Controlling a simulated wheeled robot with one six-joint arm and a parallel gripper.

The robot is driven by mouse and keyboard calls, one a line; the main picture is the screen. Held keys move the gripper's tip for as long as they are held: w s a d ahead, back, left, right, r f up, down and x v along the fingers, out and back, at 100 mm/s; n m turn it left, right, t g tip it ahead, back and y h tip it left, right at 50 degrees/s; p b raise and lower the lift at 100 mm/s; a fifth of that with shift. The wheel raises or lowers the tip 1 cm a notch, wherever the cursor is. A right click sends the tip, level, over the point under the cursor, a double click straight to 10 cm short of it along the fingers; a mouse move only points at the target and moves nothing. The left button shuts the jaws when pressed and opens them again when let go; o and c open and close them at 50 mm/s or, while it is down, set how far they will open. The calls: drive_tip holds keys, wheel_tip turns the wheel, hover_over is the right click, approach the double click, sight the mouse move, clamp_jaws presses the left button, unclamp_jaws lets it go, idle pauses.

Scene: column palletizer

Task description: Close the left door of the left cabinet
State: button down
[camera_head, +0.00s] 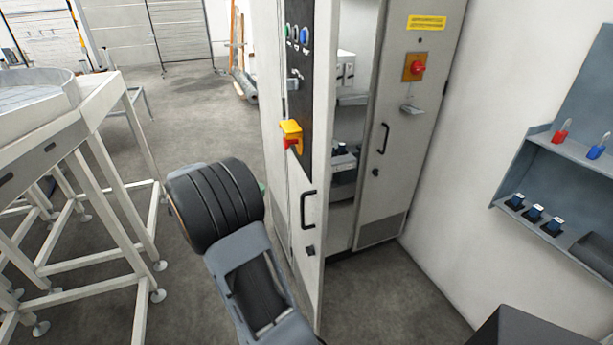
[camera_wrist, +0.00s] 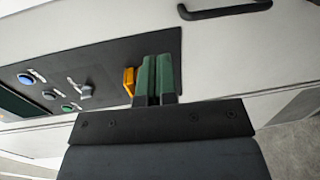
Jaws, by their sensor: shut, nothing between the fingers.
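The left cabinet's left door (camera_head: 308,265) stands ajar in the head view, seen at a steep angle. Its outer face has a black control panel, a yellow-and-red switch (camera_head: 291,135) and a black handle (camera_head: 308,208). My gripper (camera_wrist: 157,78) shows two green fingers pressed together and empty. In the wrist view they are in front of the door's dark panel, beside the yellow switch (camera_wrist: 129,80); I cannot tell whether they touch it. In the head view my wrist hides most of the gripper, left of the door.
A white frame table (camera_head: 115,95) stands at the left. Grey floor between it and the cabinet is partly free. A blue-grey wall shelf (camera_head: 560,152) with padlocks and small dark items is at the right. The cabinet interior (camera_head: 347,130) shows through the gap.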

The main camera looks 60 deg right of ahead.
drive_tip(key=d, duration=0.1)
drive_tip(key=h+p, duration=0.1)
drive_tip(key=p, duration=0.2)
approach(316, 175)
drive_tip(key=shift+m+g, duration=0.3)
drive_tip(key=shift+g, duration=0.1)
drive_tip(key=x, duration=0.6)
drive_tip(key=shift+d, duration=0.1)
drive_tip(key=shift+s+d+f, duration=0.1)
drive_tip(key=shift+s+d, duration=0.3)
drive_tip(key=shift+d, duration=0.15)
